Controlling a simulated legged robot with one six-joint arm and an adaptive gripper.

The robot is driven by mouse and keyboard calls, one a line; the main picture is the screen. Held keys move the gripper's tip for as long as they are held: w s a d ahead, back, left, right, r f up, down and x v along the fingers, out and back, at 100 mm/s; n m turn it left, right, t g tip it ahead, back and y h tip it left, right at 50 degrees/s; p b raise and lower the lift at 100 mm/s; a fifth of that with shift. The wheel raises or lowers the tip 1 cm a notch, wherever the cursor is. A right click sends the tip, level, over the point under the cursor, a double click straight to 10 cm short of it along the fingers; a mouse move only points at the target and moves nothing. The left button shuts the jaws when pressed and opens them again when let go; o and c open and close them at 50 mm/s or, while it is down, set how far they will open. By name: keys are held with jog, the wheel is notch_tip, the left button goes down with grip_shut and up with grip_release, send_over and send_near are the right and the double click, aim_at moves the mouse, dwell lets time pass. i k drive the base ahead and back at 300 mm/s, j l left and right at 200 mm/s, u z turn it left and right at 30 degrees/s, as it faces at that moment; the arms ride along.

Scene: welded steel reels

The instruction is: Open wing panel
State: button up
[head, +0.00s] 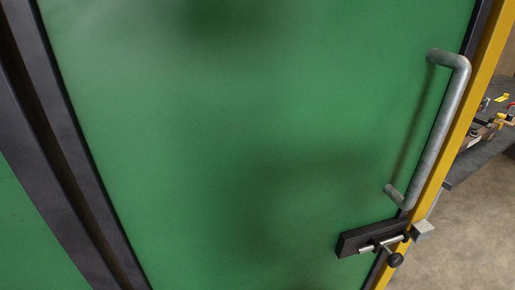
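A large green wing panel (250,130) fills most of the head view, set between a dark frame on the left and a dark edge on the right. A grey metal bar handle (445,120) stands out from the panel near its right edge. Below the handle is a dark latch block (358,238) with a metal bolt and a round black knob (395,260). The bolt reaches toward a small grey block (423,230) by the yellow post; I cannot tell whether it is engaged. The panel looks closed against the post. My gripper is not in view.
A yellow post (473,110) runs along the panel's right side. Beyond it, a dark bench (477,160) carries small tools or fittings with red and yellow parts. Bare brownish floor (465,225) shows at the lower right. A dark upright frame (60,130) stands left.

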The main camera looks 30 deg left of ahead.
aim_at(210, 144)
jog(key=u, duration=1.55)
jog(key=k, duration=0.1)
